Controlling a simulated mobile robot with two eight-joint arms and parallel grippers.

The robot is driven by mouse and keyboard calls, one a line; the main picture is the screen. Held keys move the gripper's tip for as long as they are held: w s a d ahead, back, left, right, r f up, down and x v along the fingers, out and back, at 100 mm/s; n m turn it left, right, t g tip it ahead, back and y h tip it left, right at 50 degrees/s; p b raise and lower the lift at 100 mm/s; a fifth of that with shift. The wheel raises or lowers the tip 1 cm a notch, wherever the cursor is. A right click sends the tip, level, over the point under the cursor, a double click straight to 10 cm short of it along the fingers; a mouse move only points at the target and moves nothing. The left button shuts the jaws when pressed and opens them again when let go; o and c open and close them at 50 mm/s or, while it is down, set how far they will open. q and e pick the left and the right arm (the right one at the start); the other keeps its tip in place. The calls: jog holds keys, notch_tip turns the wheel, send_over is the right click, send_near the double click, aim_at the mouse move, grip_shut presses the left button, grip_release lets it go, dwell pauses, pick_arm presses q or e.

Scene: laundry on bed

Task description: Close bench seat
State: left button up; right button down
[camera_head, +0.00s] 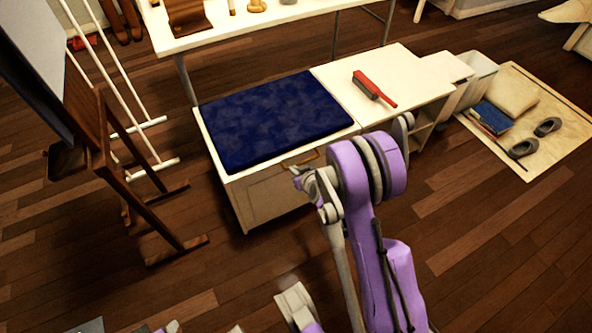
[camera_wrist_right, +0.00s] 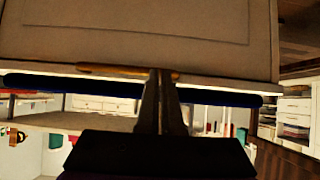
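The bench seat (camera_head: 275,117) is a dark blue cushioned top on a low cream bench. It lies flat and looks down on the bench box (camera_head: 262,198), with no clear gap seen. A brass-coloured handle (camera_head: 303,158) is on the upper front; it also shows in the right wrist view (camera_wrist_right: 105,70), which is upside down. My right gripper (camera_head: 298,174) is at the bench front, close to the handle. In the right wrist view its fingers (camera_wrist_right: 160,78) are together and overlap the handle and front edge; contact cannot be told.
A red brush (camera_head: 373,88) lies on the cream cabinet top (camera_head: 413,70) joined to the bench's right. A table (camera_head: 250,22) stands behind and a wooden easel (camera_head: 105,150) to the left. A mat (camera_head: 568,125) with slippers lies right. Floor in front is open.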

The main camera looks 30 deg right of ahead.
notch_tip(320, 180, up, 5)
jog(key=w+p, duration=0.1)
jog(key=p, duration=0.3)
jog(key=s+a+f+b, duration=0.1)
jog(key=s+b, duration=0.3)
jog(key=s, duration=0.6)
jog(key=shift+f, duration=0.7)
